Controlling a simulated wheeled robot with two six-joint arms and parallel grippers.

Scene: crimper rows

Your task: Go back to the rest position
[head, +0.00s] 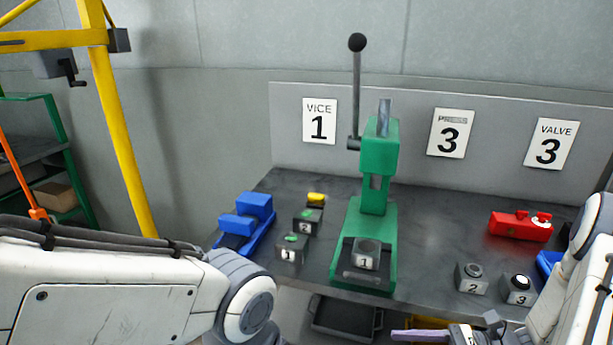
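My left arm (110,285) comes in from the left and bends at a grey joint near the bottom; its gripper is out of view. My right arm (585,285) comes in at the right edge. Part of what looks like my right gripper (465,334) shows at the bottom edge, in front of the bench, beside a thin lilac piece (418,336). The cut-off view does not show whether its fingers are open or shut, or whether they hold the lilac piece.
The dark bench (425,235) carries a green press (380,150) with its lever upright and a block marked 1 (365,257) in its base. A blue vice (246,220), numbered blocks (471,279) and a red valve (520,227) stand around it. A yellow frame (120,130) stands left.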

